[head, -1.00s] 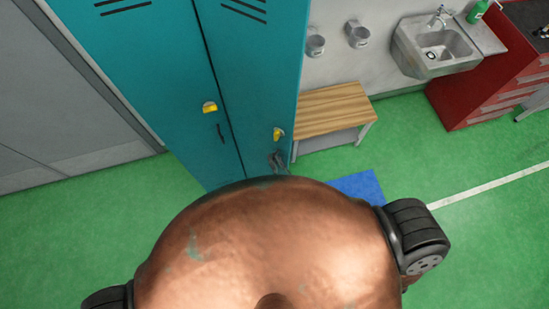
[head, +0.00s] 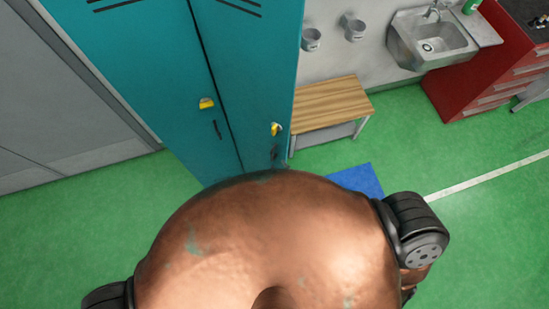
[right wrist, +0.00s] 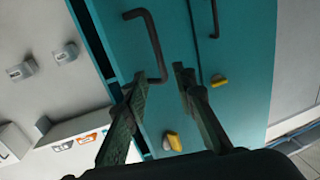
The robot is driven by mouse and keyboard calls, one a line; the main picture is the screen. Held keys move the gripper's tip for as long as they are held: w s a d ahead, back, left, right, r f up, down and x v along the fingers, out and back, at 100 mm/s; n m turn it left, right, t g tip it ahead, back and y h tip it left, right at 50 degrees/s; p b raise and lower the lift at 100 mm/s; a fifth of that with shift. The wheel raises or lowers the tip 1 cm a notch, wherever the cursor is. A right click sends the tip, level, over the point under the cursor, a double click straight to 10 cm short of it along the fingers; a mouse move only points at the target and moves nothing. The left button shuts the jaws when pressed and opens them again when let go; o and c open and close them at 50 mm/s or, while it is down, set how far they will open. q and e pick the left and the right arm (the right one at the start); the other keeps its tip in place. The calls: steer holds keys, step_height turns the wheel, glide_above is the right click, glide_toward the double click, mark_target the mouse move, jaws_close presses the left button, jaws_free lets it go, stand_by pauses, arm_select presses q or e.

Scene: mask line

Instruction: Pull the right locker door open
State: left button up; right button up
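The teal locker's right door (head: 255,75) has a yellow latch (head: 276,129) and a dark handle (head: 275,153) below it; the door looks closed. The right wrist view is turned over, with the same handle (right wrist: 157,40) at upper middle and its latch (right wrist: 172,141) below. My right gripper (right wrist: 160,74) is open. Its fingers are either side of the handle's lower end, with the left finger very close to it; contact cannot be told. In the head view my right gripper cannot be made out clearly, and my left gripper is not seen.
The left locker door (head: 165,60) has its own latch (head: 206,103) and handle. A wooden bench (head: 332,102) stands right of the locker, with a sink (head: 432,40) and red cabinet (head: 490,75) beyond. Green floor is open at right. My own body covers the lower middle.

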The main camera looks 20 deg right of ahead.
steer(key=shift+s+d, duration=0.2)
steer(key=shift+s, duration=0.95)
steer(key=shift+s+d, duration=0.2)
steer(key=shift+s, duration=0.95)
steer(key=shift+c, duration=0.2)
